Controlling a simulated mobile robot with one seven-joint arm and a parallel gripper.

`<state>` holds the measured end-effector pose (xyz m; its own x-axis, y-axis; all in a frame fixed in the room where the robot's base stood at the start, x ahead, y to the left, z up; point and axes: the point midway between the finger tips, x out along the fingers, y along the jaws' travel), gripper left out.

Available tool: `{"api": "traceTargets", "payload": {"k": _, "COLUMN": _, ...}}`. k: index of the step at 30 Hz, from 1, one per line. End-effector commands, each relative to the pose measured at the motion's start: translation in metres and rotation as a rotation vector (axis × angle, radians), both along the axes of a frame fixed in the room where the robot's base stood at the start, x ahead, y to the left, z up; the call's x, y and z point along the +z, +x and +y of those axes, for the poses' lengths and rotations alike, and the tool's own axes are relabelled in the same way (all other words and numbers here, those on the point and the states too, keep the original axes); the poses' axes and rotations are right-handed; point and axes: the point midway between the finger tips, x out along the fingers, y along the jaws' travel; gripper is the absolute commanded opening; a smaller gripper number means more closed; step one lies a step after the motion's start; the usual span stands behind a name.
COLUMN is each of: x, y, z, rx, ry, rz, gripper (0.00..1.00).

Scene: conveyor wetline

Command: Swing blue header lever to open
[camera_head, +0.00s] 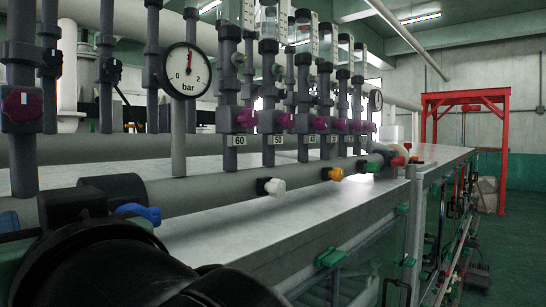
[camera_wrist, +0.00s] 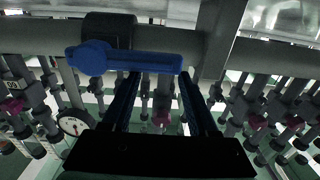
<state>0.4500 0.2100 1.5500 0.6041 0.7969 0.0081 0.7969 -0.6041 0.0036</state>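The blue header lever (camera_wrist: 125,60) lies across the upper part of the wrist view, roughly along the grey header pipe (camera_wrist: 165,42), with its round hub at the left by a black collar. It also shows in the head view (camera_head: 137,212) at lower left, partly hidden by my dark arm. My gripper (camera_wrist: 159,74) has its two fingers spread apart, with the tips close to the lever's bar. Nothing shows gripped between them. Whether a tip touches the lever I cannot tell. In the head view the fingers are hidden.
A white knob (camera_head: 273,187) and an orange knob (camera_head: 334,174) sit farther along the pipe. A pressure gauge (camera_head: 187,71) and several vertical flow tubes with purple valves stand behind. A metal ledge (camera_head: 290,222) runs below.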

Motion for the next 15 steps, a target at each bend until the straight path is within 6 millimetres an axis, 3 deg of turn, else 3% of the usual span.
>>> {"api": "traceTargets", "payload": {"k": 4, "x": -0.005, "y": 0.003, "z": -0.009, "rx": -0.017, "ry": -0.005, "rz": 0.019, "gripper": 0.59}}
{"api": "traceTargets", "payload": {"k": 15, "x": -0.004, "y": -0.02, "z": -0.041, "rx": -0.021, "ry": -0.003, "rz": 0.015, "gripper": 0.59}}
